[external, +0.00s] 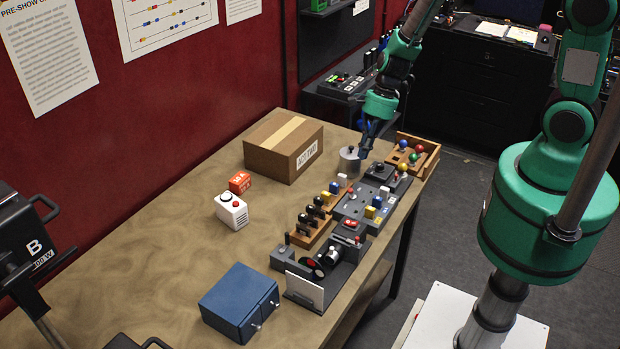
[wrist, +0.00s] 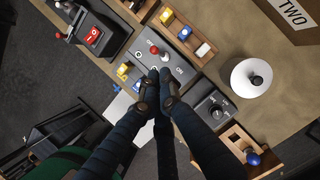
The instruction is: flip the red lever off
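The red lever is a short metal stick with a red ball top (wrist: 154,49). It rises from a grey panel (wrist: 185,72) in the wrist view. The panel also shows in the external view (external: 352,207), where the lever is too small to make out surely. My gripper (wrist: 156,79) appears shut and empty, its dark fingertips together just below the lever in the wrist picture and apart from the ball. In the external view my gripper (external: 364,153) hangs over the far end of the row of controls. The fingers hide part of the panel.
A wooden tray of coloured blocks (wrist: 205,49) and a red rocker switch (wrist: 92,36) flank the panel. A dial box (wrist: 216,112), a round pale canister (wrist: 250,78) and a wooden tray of coloured balls (external: 433,160) stand nearby. A cardboard box (external: 268,157) sits behind.

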